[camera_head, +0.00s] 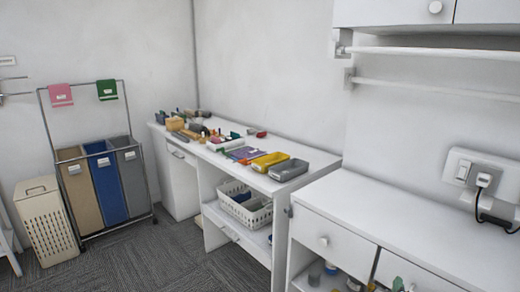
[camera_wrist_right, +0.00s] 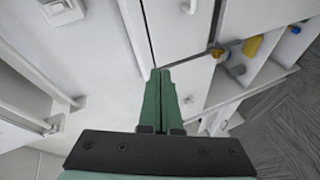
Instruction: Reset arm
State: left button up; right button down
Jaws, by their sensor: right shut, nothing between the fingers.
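My right gripper (camera_wrist_right: 158,78) shows in the right wrist view as two green fingers pressed together, with nothing between them. Its fingers point at the white cabinet fronts, near the gap between two panels. In the head view only small greenish tips, which look like the right gripper's (camera_head: 398,285), show at the bottom edge, in front of the white cabinet (camera_head: 330,238). The rest of the right arm is out of that view. My left gripper is in neither view.
A white counter (camera_head: 400,215) with a wall socket (camera_head: 463,168) stands at the right. A white table (camera_head: 215,158) beyond it carries trays and small items. A basket (camera_head: 245,208) sits below. Laundry bins (camera_head: 103,185) and a hamper (camera_head: 45,225) stand left. Carpet (camera_head: 150,262) between is clear.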

jog(key=s+a+f+m+g+y, duration=0.1)
jog(key=s+a+f+y, duration=0.25)
jog(key=s+f, duration=0.25)
jog(key=s+a+f+m+y, duration=0.1)
jog(key=s+a+f+y, duration=0.1)
jog(key=s+a+f, duration=0.4)
jog(key=s+a+f+m+g+y, duration=0.1)
jog(key=s+a+f+m+y, duration=0.1)
jog(key=s, duration=0.7)
jog(key=s+a+f+m+g+y, duration=0.1)
jog(key=s+a+f+m+y, duration=0.1)
jog(key=s+a+f, duration=0.2)
jog(key=s+a, duration=0.3)
jog(key=s, duration=0.2)
jog(key=shift+f+m+g, duration=0.25)
jog(key=shift+m+g, duration=0.05)
jog(key=shift+g, duration=0.1)
